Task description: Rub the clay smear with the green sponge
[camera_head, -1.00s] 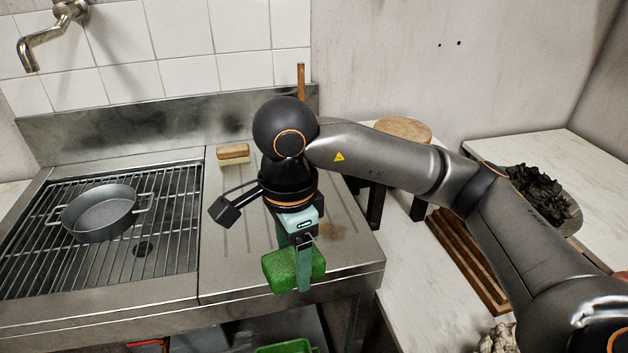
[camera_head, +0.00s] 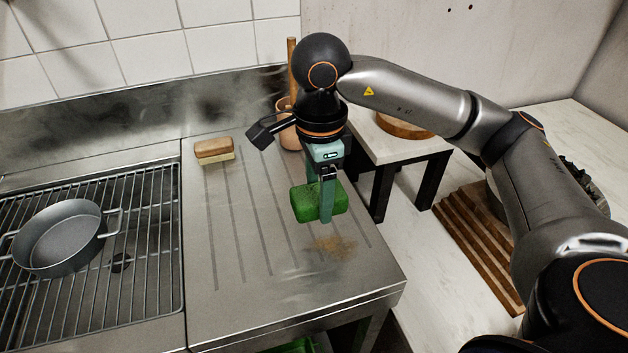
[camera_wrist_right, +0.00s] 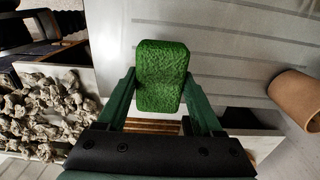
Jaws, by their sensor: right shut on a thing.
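My right gripper (camera_head: 327,199) is shut on the green sponge (camera_head: 308,203) and points down over the steel drainboard (camera_head: 235,275). The sponge also shows between the two fingers in the right wrist view (camera_wrist_right: 162,75). The clay smear (camera_head: 333,246) is a brownish patch on the drainboard, just below the sponge in the head view. The sponge appears to be held above the surface, though the exact gap cannot be told. The smear cannot be made out in the right wrist view. My left gripper is not in view.
A wood-backed brush (camera_head: 214,150) lies at the drainboard's back left. A terracotta-coloured pot (camera_head: 290,136) with a wooden stick stands behind my right gripper. A grey pan (camera_head: 60,238) sits on the rack at left. A slatted wooden board (camera_head: 478,245) lies on the counter at right.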

